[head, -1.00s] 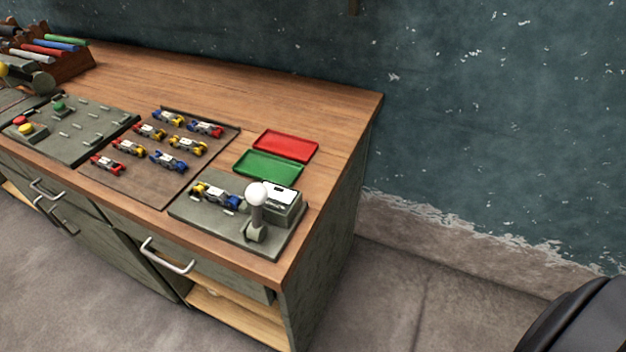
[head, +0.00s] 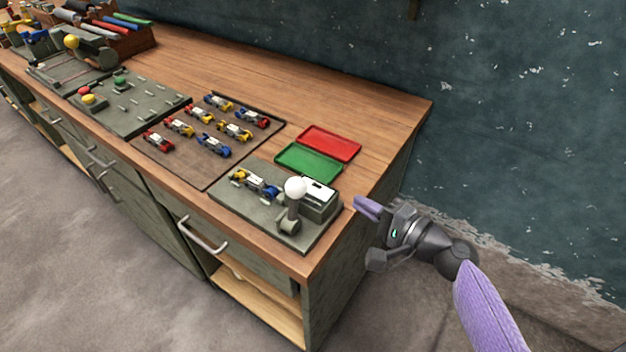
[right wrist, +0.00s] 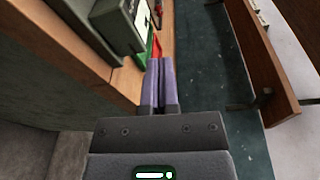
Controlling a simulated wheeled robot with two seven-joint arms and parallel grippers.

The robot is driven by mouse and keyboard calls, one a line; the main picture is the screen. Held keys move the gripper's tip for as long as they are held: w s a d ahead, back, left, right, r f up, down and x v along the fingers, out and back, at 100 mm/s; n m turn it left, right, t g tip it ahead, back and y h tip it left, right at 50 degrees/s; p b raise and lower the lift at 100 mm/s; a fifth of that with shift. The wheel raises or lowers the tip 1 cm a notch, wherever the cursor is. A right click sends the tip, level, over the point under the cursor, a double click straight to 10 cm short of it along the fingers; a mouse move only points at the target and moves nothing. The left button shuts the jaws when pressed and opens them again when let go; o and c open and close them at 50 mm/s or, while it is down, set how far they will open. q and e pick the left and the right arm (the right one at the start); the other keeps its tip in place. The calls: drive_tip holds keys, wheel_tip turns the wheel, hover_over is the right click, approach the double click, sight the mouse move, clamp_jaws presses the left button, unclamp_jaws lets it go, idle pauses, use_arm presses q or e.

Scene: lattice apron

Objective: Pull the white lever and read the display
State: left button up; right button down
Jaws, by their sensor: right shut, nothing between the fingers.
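The white lever (head: 295,189) is a round white knob on a grey stem, standing upright on a grey panel (head: 264,224) at the right end of the workbench. Beside it is a grey box with a white top, which looks like the display (head: 319,192); I cannot read anything on it. A small yellow, white and blue car (head: 254,183) lies on the same panel. My right gripper (head: 362,207) is at the bench's right edge, to the right of the box and apart from the lever. In the right wrist view its purple fingers (right wrist: 158,85) are together and empty. My left gripper is out of view.
A red tray (head: 330,143) and a green tray (head: 308,162) lie behind the panel. A brown board (head: 190,165) with several toy cars is to the left. Further left is a grey panel with buttons (head: 135,118). A drawer handle (head: 204,237) sticks out in front.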

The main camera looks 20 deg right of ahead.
wheel_tip(320, 180, up, 2)
drive_tip(key=shift+a+r+t+y, duration=0.1)
drive_tip(key=shift+r+t+y, duration=0.05)
drive_tip(key=shift+t+y, duration=0.15)
drive_tip(key=shift+w, duration=0.1)
hover_over(324, 191)
drive_tip(key=shift+f, duration=0.2)
drive_tip(key=shift+s+a+r+p, duration=0.25)
drive_tip(key=shift+s+a+p, duration=0.25)
drive_tip(key=shift+a, duration=0.1)
drive_tip(key=shift+s+a+r+p, duration=0.25)
drive_tip(key=shift+s+a+p, duration=0.1)
drive_tip(key=shift+a+p, duration=0.2)
drive_tip(key=shift+s+a, duration=0.25)
drive_tip(key=shift+a, duration=0.05)
drive_tip(key=shift+a+f, duration=0.1)
drive_tip(key=shift+s, duration=0.1)
drive_tip(key=shift+s+a+n+b, duration=0.1)
drive_tip(key=shift+a+n+b, duration=0.05)
drive_tip(key=shift+n+b, duration=0.2)
